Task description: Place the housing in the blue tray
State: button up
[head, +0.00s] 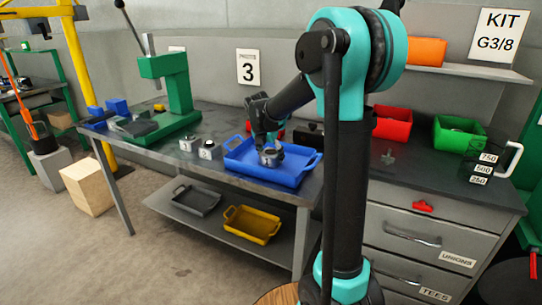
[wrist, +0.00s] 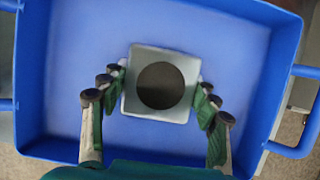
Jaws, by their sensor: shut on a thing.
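The housing (wrist: 183,62) is a light grey square block with a round dark bore in its top. In the wrist view it lies over the floor of the blue tray (wrist: 245,50), near the middle, between my fingertips. My gripper (wrist: 160,92) is shut on it, with fingers on its left and right sides. In the head view my gripper (head: 268,143) reaches down into the blue tray (head: 288,178), and the housing (head: 270,157) shows below the fingers. I cannot tell whether the housing touches the tray floor.
Two small grey blocks (head: 208,150) stand on the bench left of the tray. A green press (head: 176,85) stands farther left. Red (head: 391,123) and green (head: 459,135) bins sit to the right. A yellow tray (head: 252,224) and a grey tray (head: 196,199) lie on the lower shelf.

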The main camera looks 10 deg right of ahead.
jog(key=o, duration=1.8)
jog(key=shift+f, duration=0.1)
jog(key=shift+o, duration=0.2)
jog(key=v, duration=1.2)
jog(key=shift+r, duration=0.2)
